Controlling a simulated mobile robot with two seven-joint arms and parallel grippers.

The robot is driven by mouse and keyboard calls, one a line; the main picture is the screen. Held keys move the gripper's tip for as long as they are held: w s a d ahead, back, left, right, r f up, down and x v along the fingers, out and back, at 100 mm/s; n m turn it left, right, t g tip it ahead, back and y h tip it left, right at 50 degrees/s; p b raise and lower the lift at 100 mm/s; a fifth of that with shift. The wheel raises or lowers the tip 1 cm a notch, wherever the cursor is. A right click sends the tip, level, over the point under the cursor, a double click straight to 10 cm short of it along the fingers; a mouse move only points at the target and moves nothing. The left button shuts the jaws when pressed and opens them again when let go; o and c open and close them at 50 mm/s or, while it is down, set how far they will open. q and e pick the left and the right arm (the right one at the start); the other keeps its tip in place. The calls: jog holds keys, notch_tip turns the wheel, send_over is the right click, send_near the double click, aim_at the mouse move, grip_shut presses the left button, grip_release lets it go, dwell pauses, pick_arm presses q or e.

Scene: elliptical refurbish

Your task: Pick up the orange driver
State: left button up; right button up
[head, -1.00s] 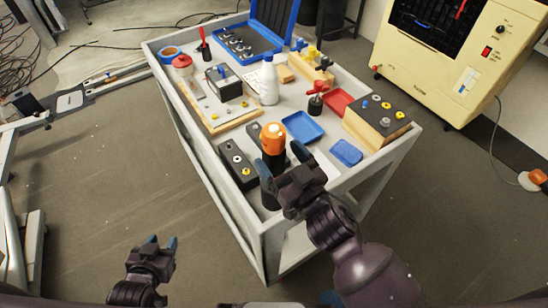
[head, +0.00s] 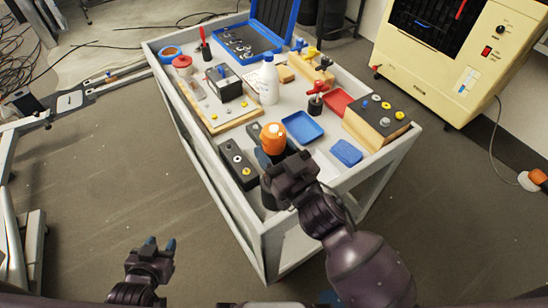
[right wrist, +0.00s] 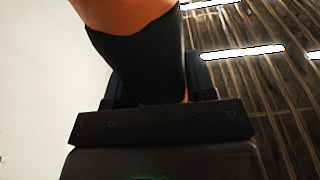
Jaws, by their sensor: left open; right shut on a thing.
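The orange driver (head: 273,138) is at the near end of the cart, its orange top upright. It also shows in the right wrist view (right wrist: 125,12), where its black lower part (right wrist: 148,65) sits between the fingers. My right gripper (head: 271,160) is shut on the driver's dark part just below the orange top. The gripper hides much of the driver's lower part in the head view. My left gripper (head: 160,245) is open and empty, low at the left, away from the cart.
The grey cart (head: 190,130) holds a black block with knobs (head: 239,163) left of the driver, a blue tray (head: 302,127), a blue lid-like piece (head: 347,152), a wood-sided block (head: 377,122) and a white bottle (head: 268,82). A cream machine (head: 480,60) stands at the right.

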jog(key=shift+r, duration=0.1)
jog(key=shift+r, duration=0.2)
notch_tip(320, 180, up, 20)
jog(key=p, duration=0.3)
jog(key=shift+f, duration=0.2)
jog(key=o, duration=0.6)
jog(key=c, duration=0.6)
jog(key=shift+c, duration=0.2)
